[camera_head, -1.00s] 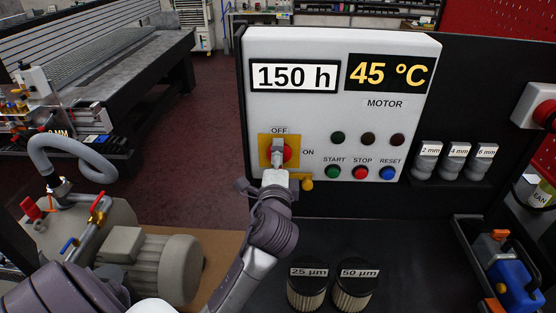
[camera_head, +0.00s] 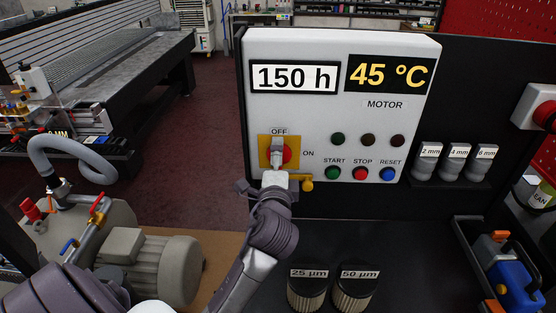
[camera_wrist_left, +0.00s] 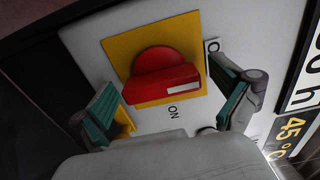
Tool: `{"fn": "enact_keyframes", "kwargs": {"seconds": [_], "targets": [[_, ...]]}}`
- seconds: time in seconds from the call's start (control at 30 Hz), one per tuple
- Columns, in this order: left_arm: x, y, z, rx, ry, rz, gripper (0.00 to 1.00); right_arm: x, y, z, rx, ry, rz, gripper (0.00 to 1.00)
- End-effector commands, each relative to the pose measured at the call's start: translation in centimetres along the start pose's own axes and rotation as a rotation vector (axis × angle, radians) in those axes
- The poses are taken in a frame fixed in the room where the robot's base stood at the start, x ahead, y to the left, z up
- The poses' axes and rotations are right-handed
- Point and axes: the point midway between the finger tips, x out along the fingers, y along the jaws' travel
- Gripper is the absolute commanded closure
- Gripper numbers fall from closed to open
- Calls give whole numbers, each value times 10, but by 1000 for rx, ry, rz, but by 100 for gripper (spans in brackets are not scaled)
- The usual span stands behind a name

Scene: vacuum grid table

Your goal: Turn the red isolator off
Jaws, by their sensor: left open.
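The red isolator (camera_head: 287,155) sits on a yellow plate at the lower left of the white control panel, with OFF printed above it and ON to its right. In the left wrist view its raised red handle (camera_wrist_left: 165,83) lies roughly left to right, its white mark at the right end, on the OFF-label side. My left gripper (camera_head: 277,158) is in front of the isolator and partly hides it. In the wrist view the open left gripper (camera_wrist_left: 172,104) has its fingers at either side of the handle, with visible gaps. My right gripper is out of view.
Start, stop and reset buttons (camera_head: 361,173) with dark lamps above are right of the isolator. A small yellow part (camera_head: 306,185) hangs just below it. Two filters (camera_head: 308,288) stand on the dark surface below. A grey motor (camera_head: 160,265) is at the lower left.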

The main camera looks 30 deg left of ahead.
Motion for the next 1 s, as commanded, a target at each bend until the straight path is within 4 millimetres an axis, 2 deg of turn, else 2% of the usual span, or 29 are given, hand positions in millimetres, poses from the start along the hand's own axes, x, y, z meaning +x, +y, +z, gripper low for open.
{"fn": "enact_keyframes", "kwargs": {"seconds": [0.17,0.5,0.6,0.8,1.0], "targets": [[-16,1,0,0,2,2,0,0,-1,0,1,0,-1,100],[-87,2,0,-2,2,5,0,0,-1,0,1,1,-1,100],[-103,2,0,-2,1,5,0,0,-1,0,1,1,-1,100],[-119,0,0,-2,1,2,0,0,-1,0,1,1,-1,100],[-120,0,0,-1,0,0,0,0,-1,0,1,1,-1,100]]}}
